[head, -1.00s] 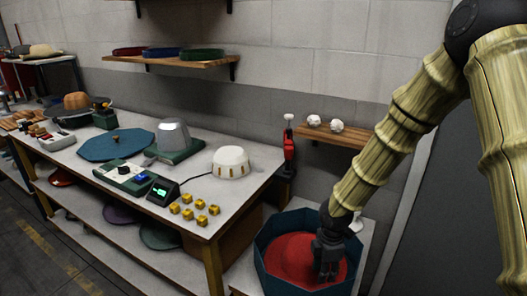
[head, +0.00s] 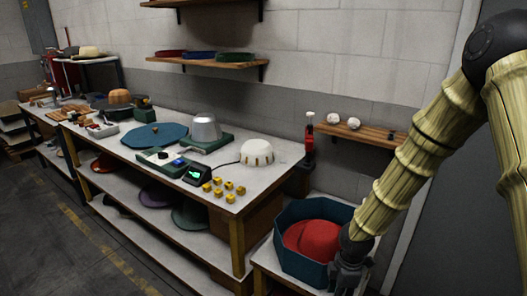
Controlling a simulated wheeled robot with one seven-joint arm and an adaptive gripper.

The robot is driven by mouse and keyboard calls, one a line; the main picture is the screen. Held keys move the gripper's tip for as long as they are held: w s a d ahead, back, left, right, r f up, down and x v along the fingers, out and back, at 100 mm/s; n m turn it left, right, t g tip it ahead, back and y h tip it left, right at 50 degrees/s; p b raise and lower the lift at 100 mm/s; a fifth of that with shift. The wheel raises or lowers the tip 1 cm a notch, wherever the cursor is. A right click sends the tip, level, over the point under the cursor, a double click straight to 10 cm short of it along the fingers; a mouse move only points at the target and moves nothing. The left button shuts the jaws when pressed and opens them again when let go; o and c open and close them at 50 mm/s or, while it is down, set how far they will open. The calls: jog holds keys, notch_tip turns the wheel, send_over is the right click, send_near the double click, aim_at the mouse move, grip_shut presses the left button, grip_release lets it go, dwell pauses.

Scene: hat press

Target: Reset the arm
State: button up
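My arm is the bamboo-like jointed arm on the right side of the head view, reaching down from the upper right. My gripper (head: 347,279) is dark and sits at the lower right, at the front right side of a blue box (head: 290,262). Its fingers point down and are small and dark, so I cannot tell whether they are open or shut. A red rounded hat (head: 316,238) lies inside the box, left of my gripper and partly hidden by the wrist.
A long workbench (head: 262,178) holds a metal dome (head: 205,128), a white dome (head: 257,152), a blue octagonal board (head: 155,135) and several yellow cubes (head: 218,189). A wooden shelf (head: 364,132) is on the wall behind my arm. The floor (head: 60,225) at left is clear.

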jog(key=s+a+f+m+y, duration=0.25)
jog(key=s+f+m, duration=0.35)
jog(key=s+f, duration=0.4)
jog(key=s+d+f+m+h, duration=0.1)
jog(key=s+f+m, duration=0.4)
jog(key=s, duration=0.5)
jog(key=s+d+f+m+h, duration=0.2)
jog(key=s+f+m, duration=0.2)
jog(key=s+m, duration=0.3)
jog(key=s, duration=0.4)
jog(key=shift+d+f, duration=0.25)
jog(key=shift+f, duration=0.1)
